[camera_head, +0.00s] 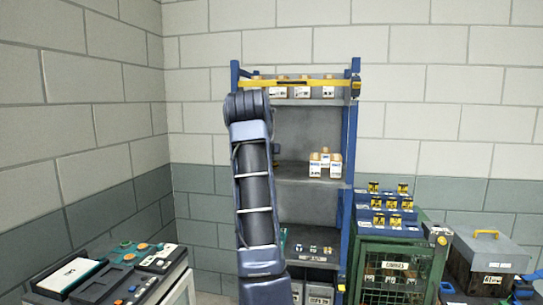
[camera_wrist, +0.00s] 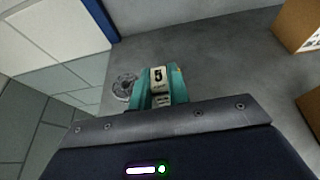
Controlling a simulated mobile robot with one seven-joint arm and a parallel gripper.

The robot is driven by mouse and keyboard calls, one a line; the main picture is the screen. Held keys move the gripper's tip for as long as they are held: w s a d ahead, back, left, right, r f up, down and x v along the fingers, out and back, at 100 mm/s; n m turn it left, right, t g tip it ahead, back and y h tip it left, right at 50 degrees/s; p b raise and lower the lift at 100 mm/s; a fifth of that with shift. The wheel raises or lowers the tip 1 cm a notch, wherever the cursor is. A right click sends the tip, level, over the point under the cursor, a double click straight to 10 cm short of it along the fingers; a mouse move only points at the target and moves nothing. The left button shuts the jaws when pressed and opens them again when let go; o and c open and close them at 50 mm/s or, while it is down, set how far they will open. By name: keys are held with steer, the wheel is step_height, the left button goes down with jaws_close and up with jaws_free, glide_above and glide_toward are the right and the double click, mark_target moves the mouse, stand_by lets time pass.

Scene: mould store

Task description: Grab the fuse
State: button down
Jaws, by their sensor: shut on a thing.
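In the wrist view, a small white block marked "5" (camera_wrist: 158,76), which I take to be the fuse, sits between two teal sides. The teal sides look like the fingers of my gripper (camera_wrist: 160,88), shut on the block. The dark gripper body hides their lower part. Grey shelf surface shows behind the block; I cannot tell whether the block touches it. In the head view, my arm hides most of the gripper, and a bit of teal shows beside the arm at the lower shelf (camera_head: 307,259).
A round metal disc (camera_wrist: 125,87) lies left of the block. Cardboard boxes (camera_wrist: 298,25) stand at right. Several small parts (camera_head: 313,249) sit on the lower shelf of the blue rack (camera_head: 350,130). A green cage (camera_head: 385,285) stands right of the rack.

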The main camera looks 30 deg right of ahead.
steer(key=shift+d+r, duration=0.1)
steer(key=shift+r, duration=1.8)
